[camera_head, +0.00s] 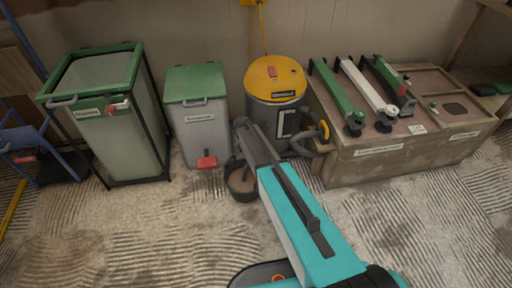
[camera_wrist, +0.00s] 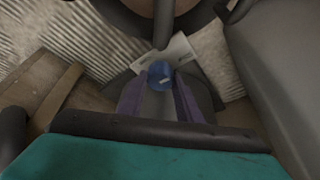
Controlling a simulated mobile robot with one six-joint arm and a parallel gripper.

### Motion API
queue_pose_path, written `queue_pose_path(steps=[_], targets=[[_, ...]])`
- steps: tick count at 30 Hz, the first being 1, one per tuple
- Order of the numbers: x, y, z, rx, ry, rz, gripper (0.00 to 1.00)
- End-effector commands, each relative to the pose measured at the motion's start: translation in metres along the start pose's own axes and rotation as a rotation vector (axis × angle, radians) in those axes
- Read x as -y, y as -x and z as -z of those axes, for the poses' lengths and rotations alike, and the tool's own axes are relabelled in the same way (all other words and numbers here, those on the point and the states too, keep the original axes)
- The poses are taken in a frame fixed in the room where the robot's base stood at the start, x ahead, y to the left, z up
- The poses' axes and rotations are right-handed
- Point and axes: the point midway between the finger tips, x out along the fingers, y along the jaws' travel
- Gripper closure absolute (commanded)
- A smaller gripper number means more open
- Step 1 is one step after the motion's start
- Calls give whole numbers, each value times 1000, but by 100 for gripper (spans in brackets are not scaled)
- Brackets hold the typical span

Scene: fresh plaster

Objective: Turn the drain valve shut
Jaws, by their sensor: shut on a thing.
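My gripper (camera_wrist: 160,92) is low in front of the grey drum with the yellow lid (camera_head: 274,80). In the wrist view its two fingers close on a small blue knob with a pale mark, which I take to be the drain valve (camera_wrist: 160,74). A pale flat plate or lever (camera_wrist: 180,52) lies just behind the knob. In the head view my arm covers the fingertips and the valve. A dark bucket (camera_head: 242,188) stands on the floor below my gripper; its rim shows at the top of the wrist view. How far the valve is turned cannot be told.
A wooden bench (camera_head: 375,165) with green and white tools stands at right. The ridged floor in front is clear.

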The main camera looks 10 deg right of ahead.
Motion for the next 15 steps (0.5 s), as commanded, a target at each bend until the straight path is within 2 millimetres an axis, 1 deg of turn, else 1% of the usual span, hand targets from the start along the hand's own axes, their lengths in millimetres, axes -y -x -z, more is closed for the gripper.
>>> queue_pose_path(steps=[11,12,15], targets=[[0,0,-1,2,-8,-2,91],[0,0,-1,2,-8,-2,65],[0,0,0,2,-7,-2,50]])
